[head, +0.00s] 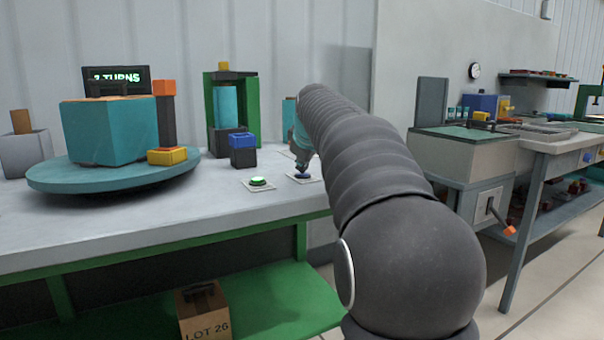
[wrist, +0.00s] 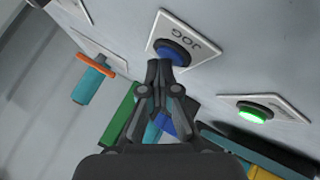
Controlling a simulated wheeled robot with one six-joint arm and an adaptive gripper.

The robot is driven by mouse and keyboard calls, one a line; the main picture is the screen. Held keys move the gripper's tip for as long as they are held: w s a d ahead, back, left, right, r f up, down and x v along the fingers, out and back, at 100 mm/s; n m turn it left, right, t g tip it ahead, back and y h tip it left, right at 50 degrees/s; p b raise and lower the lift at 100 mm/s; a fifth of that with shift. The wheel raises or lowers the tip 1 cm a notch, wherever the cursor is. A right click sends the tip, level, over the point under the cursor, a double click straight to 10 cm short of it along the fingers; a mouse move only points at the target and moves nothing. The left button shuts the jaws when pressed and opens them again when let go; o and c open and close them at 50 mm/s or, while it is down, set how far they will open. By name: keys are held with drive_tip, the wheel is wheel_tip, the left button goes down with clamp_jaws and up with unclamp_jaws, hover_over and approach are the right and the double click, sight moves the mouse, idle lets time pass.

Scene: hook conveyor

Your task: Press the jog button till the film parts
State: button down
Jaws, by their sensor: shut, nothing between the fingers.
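The blue jog button (head: 304,177) sits on a pale plate at the right of the bench. In the wrist view the button (wrist: 172,52) is beside the word JOG. My gripper (wrist: 160,66) is shut and empty, its fingertips at the button's edge. In the head view my gripper (head: 301,165) points down right over the button. I cannot tell whether it touches or presses it. A teal load (head: 108,132) stands on the round turntable (head: 80,181). I cannot make out the film or whether it is whole.
A lit green button (head: 258,182) is left of the jog button; it also shows in the wrist view (wrist: 252,112). A display (head: 116,79) reads TURNS, its digit unclear. A blue-topped block (head: 243,150) and a green frame (head: 246,105) stand behind the buttons.

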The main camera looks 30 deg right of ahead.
drive_tip(key=shift+r+p, duration=0.8)
drive_tip(key=shift+p, duration=0.05)
drive_tip(key=shift+r, duration=0.1)
wheel_tip(320, 180, up, 5)
drive_tip(key=p, duration=0.4)
idle(0.6)
